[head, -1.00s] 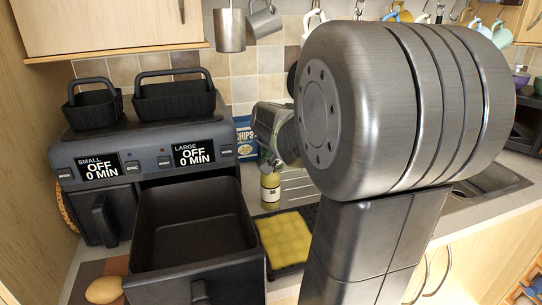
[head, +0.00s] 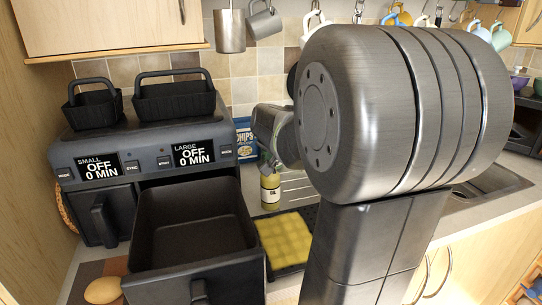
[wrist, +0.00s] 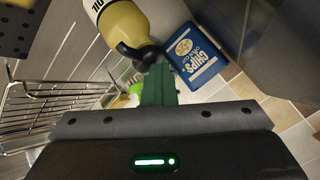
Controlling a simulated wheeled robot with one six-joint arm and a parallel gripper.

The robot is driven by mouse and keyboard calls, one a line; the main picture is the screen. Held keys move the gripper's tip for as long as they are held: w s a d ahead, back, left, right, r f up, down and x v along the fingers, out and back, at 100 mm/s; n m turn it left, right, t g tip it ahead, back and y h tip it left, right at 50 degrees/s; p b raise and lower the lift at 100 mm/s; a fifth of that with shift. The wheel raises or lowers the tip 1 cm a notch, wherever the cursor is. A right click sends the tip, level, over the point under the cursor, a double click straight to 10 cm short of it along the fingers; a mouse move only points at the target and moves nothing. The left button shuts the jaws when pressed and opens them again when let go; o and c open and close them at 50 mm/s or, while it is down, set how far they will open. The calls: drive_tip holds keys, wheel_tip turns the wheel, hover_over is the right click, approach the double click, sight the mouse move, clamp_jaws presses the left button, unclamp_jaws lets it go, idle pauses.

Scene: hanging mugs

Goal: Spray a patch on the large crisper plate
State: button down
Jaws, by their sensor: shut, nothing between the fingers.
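An oil bottle (head: 270,190) with yellow-green content and a dark top stands upright on the counter right of the air fryer. In the wrist view the bottle (wrist: 125,24) is close, its dark cap by the green fingertips of my gripper (wrist: 158,70). My gripper is shut with nothing between its fingers; whether it touches the cap I cannot tell. In the head view my arm hides most of it. The larger black handled tray (head: 175,103), seemingly the large crisper plate, sits on top of the air fryer. The smaller one (head: 92,110) is left of it.
The large drawer (head: 190,218) is pulled out and looks empty; the small drawer (head: 104,218) is shut. A blue chips box (wrist: 196,55) stands close to the bottle. A wire rack (wrist: 45,105) is left in the wrist view.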

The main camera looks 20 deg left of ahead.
drive_tip(key=shift+r+p, duration=2.2)
drive_tip(key=shift+r, duration=0.3)
